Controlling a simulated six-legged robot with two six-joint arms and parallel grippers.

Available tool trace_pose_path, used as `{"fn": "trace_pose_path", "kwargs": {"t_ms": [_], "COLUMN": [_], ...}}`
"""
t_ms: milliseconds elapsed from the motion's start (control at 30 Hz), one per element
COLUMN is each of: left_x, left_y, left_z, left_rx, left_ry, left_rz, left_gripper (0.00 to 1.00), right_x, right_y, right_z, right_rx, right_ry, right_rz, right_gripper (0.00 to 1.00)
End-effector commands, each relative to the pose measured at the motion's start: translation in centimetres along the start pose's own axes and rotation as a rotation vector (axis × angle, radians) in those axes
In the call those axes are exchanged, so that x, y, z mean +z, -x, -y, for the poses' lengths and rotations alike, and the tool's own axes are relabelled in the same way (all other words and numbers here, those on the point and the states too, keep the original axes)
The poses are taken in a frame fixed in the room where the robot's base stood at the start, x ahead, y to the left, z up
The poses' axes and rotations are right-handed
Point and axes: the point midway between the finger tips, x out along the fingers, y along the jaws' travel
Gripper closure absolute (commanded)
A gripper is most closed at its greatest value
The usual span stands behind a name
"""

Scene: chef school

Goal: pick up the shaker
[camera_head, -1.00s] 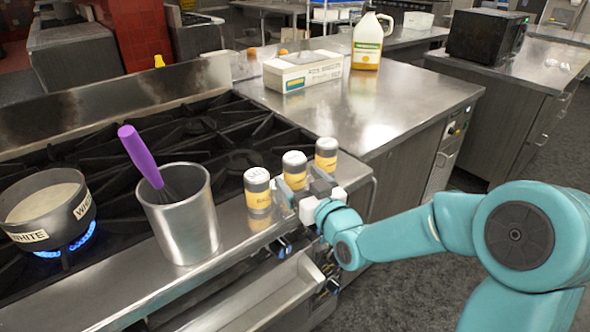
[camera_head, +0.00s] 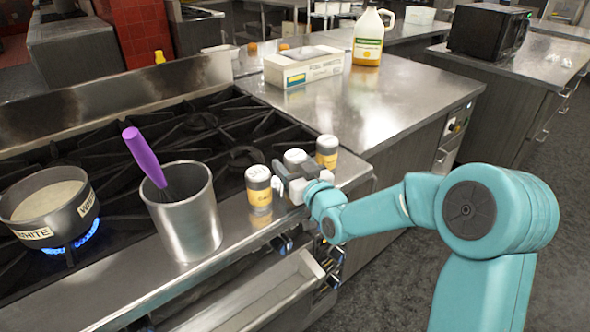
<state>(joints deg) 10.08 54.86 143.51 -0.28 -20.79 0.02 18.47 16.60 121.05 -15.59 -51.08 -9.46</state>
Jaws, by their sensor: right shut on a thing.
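Three shakers with pale grey lids and yellow labels stand in a row along the stove's front ledge. The left shaker (camera_head: 258,187) is in full view and the right shaker (camera_head: 327,151) stands beyond the others. The middle shaker (camera_head: 294,157) shows mostly its lid; its label is hidden behind my gripper. My right gripper (camera_head: 288,177) reaches in from the right and is shut on the middle shaker. I cannot tell whether this shaker is off the ledge. My left gripper is not in view.
A steel pot with a purple-handled whisk (camera_head: 187,215) stands left of the shakers. A pan (camera_head: 50,208) sits over a blue flame farther left. A white box (camera_head: 304,68) and a jug (camera_head: 368,40) stand on the counter behind, whose front part is clear.

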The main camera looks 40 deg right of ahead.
Motion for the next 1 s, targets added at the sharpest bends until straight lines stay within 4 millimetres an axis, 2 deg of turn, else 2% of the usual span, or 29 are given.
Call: {"fn": "trace_pose_path", "kwargs": {"t_ms": [167,367,567,800,1000], "left_x": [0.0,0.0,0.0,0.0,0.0], "left_y": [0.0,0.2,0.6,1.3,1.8], "left_z": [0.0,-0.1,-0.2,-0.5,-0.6], "left_rx": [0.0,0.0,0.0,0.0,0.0], "left_ry": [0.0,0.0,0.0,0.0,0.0], "left_rz": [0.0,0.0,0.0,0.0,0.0], "left_gripper": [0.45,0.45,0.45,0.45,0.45], "right_x": [-0.4,-2.7,-7.4,-14.3,-18.4], "right_y": [0.0,0.0,0.0,0.0,0.0], "right_z": [0.0,0.0,0.0,0.0,0.0], "right_rx": [0.0,-0.001,0.0,0.0,0.0], "right_ry": [0.0,0.001,0.001,0.001,-0.001], "right_rz": [-0.003,-0.006,-0.01,-0.009,-0.004], "right_gripper": [0.76,0.76,0.76,0.76,0.76]}}
